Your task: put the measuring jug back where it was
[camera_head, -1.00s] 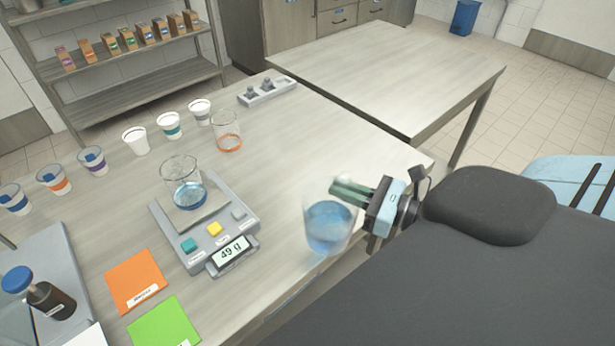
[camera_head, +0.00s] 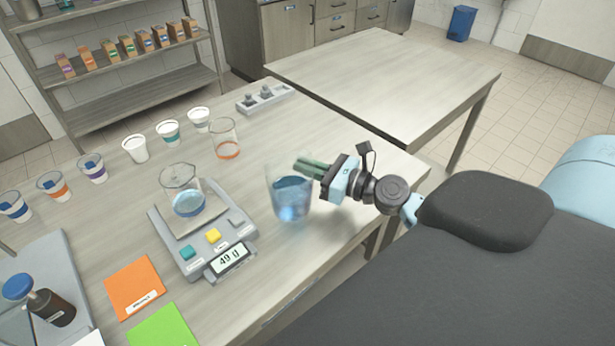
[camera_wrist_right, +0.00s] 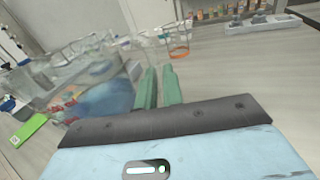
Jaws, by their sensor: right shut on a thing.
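The measuring jug (camera_head: 288,198) is clear and partly full of blue liquid, and it looks blurred. It is over the table to the right of the scale; I cannot tell its exact height. My right gripper (camera_head: 308,168) is shut on the jug from the right side. In the right wrist view the jug (camera_wrist_right: 100,92) is blurred at the left of the green fingers (camera_wrist_right: 158,90), seemingly upright. My left gripper is not in view.
A scale (camera_head: 190,255) reading 49 g bears a glass beaker (camera_head: 181,180) with blue liquid. An empty glass with an orange band (camera_head: 225,145) stands behind the jug. Several cups line the left. Orange (camera_head: 133,283) and green cards lie in front. Table to the jug's right is bare.

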